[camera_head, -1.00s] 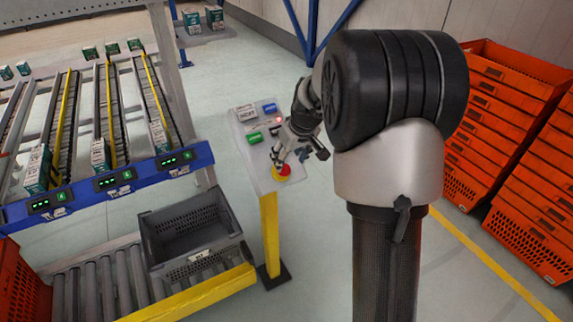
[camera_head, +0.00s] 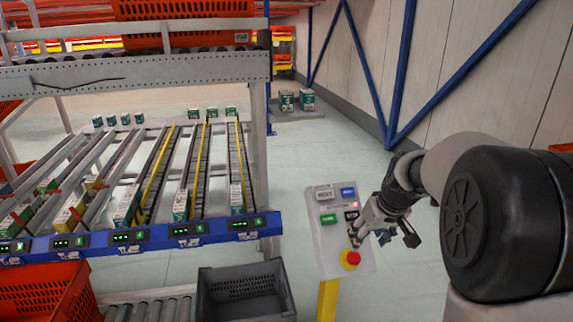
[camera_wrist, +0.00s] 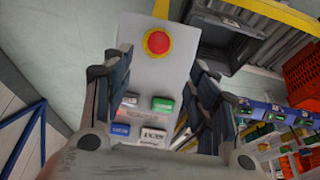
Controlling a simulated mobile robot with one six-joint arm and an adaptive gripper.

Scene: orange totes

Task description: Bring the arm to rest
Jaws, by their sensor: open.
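My gripper (camera_head: 362,236) is open and empty in the head view, close to the right side of the grey control panel (camera_head: 326,237). In the wrist view my gripper (camera_wrist: 160,85) has its two dark fingers spread, with the panel (camera_wrist: 135,78) showing between them. The panel carries a red emergency button on a yellow base (camera_head: 350,259), also in the wrist view (camera_wrist: 157,41). It also has a green button (camera_head: 328,219), a blue button (camera_head: 348,191) and a white button (camera_head: 324,194). I cannot tell whether a fingertip touches the panel. My arm reaches in from the right.
A flow rack with a blue front rail (camera_head: 145,236) holds several small boxes at the left. A grey tote (camera_head: 245,292) and an orange tote (camera_head: 45,292) stand below it. Blue wall braces (camera_head: 402,70) are behind. Open floor (camera_head: 320,140) lies behind the panel.

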